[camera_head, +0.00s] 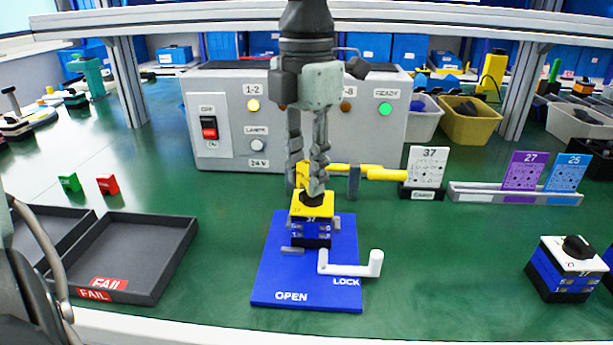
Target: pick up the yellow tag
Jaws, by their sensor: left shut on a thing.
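My left gripper (308,188) comes down from the top middle, fingers pointing down. The rotary switch (311,234) has a yellow top, blue layers and a black base, and is marked 37. It stands on a blue plate (270,281) lettered OPEN and LOCK. My right gripper is not in view.
A grey control box (228,135) stands behind. A white tag (427,166) marked 37, a purple tag (525,171) and a blue tag (567,172) stand in holders. A dark FAIL tray (165,235) lies left, a white-topped switch (568,268) right.

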